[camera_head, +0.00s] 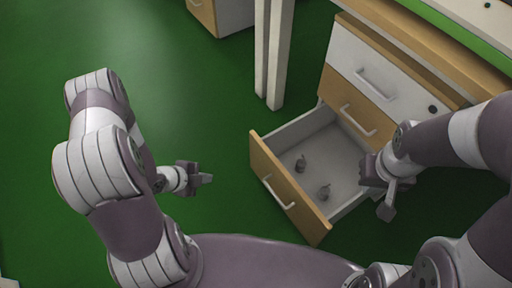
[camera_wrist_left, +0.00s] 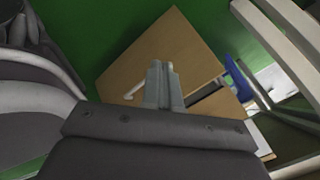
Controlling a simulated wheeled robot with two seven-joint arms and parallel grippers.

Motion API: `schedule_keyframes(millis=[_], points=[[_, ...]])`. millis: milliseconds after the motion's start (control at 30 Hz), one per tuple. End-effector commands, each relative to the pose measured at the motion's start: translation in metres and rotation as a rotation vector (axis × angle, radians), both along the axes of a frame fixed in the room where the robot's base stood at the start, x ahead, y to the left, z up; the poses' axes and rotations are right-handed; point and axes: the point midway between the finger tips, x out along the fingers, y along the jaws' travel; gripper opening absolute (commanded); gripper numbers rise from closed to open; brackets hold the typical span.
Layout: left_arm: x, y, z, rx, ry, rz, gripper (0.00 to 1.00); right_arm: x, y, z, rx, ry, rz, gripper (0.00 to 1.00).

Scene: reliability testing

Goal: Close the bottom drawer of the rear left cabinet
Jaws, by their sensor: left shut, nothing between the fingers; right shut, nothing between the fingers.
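The cabinet (camera_head: 372,78) stands at the right in the head view, with its bottom drawer (camera_head: 290,188) pulled well out. The drawer has a wooden front with a white handle (camera_head: 278,194). My left gripper (camera_head: 206,179) is shut and empty, left of the drawer front and apart from it. In the left wrist view, the shut fingers (camera_wrist_left: 164,72) show before a wooden panel (camera_wrist_left: 180,40) with a white handle (camera_wrist_left: 132,91), seemingly the drawer front. My right gripper (camera_head: 386,207) is shut and empty, near the drawer's right side; I cannot tell whether it touches.
The upper drawers look shut. A white table leg (camera_head: 278,55) stands behind the cabinet's left side. Another cabinet (camera_head: 222,14) is at the top. Green floor (camera_head: 205,100) is clear at the left.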

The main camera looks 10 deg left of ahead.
Motion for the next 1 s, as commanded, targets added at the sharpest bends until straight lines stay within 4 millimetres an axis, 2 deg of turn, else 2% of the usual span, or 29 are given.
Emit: schedule_keyframes(millis=[33, 100, 200, 367, 800, 1000], points=[[0.011, -0.018, 0.009, 0.007, -0.178, -0.179, 0.00, 0.000, 0.000, -0.002, 0.000, 0.001, 0.000, 0.00], [0.027, -0.031, 0.032, 0.043, -0.407, -0.360, 0.00, 0.000, 0.000, -0.002, 0.000, 0.001, 0.000, 0.00], [0.032, -0.039, 0.046, 0.085, -0.553, -0.459, 0.00, 0.000, 0.000, -0.003, 0.000, 0.001, 0.000, 0.00], [0.040, -0.047, 0.037, 0.110, -0.576, -0.487, 0.00, 0.000, 0.000, -0.013, 0.000, 0.001, 0.000, 0.00], [0.096, -0.103, -0.011, 0.110, -0.575, -0.485, 0.00, 0.000, 0.000, -0.065, 0.000, 0.001, 0.000, 0.00], [0.117, -0.122, -0.006, 0.112, -0.574, -0.482, 0.00, 0.000, 0.000, -0.077, 0.000, 0.001, 0.000, 0.00]])
